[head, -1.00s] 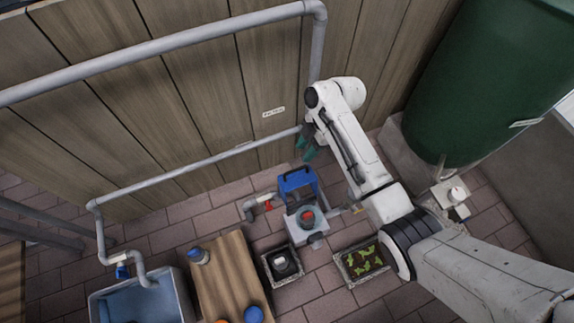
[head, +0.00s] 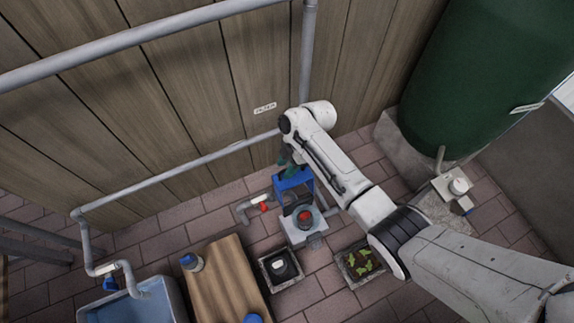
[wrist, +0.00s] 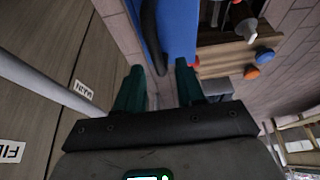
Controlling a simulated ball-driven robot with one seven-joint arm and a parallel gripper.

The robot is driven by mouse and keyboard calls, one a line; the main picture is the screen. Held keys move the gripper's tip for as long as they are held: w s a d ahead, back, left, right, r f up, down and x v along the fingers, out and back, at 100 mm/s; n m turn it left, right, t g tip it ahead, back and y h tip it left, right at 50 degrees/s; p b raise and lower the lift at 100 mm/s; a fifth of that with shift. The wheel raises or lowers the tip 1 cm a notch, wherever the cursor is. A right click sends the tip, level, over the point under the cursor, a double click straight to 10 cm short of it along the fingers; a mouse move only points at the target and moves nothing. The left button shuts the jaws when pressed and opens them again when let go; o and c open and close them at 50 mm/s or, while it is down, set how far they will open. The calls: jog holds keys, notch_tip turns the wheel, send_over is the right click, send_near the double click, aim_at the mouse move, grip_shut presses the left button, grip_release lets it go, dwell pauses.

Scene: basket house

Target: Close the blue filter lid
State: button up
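The blue filter lid (head: 293,182) stands raised at the back of the pale filter box (head: 296,237). A round dark and red part (head: 305,216) shows in the open box. My gripper (head: 288,164) has green fingers and is just behind the lid's top edge, on the wall side. In the wrist view my gripper (wrist: 160,82) has its two fingers spread apart with nothing seen between them. The blue lid (wrist: 172,32) lies just ahead of the fingertips there, with a dark curved bar beside it. I cannot tell whether a finger touches the lid.
A pipe with a red valve handle (head: 264,207) is left of the filter. A black bin (head: 281,267), a planter (head: 358,262) and a wooden table (head: 226,280) stand in front. The wooden wall (head: 190,110) is close behind my gripper. A green tank (head: 485,75) stands right.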

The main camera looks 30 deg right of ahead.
grip_shut()
dwell(0.3)
dwell(1.1)
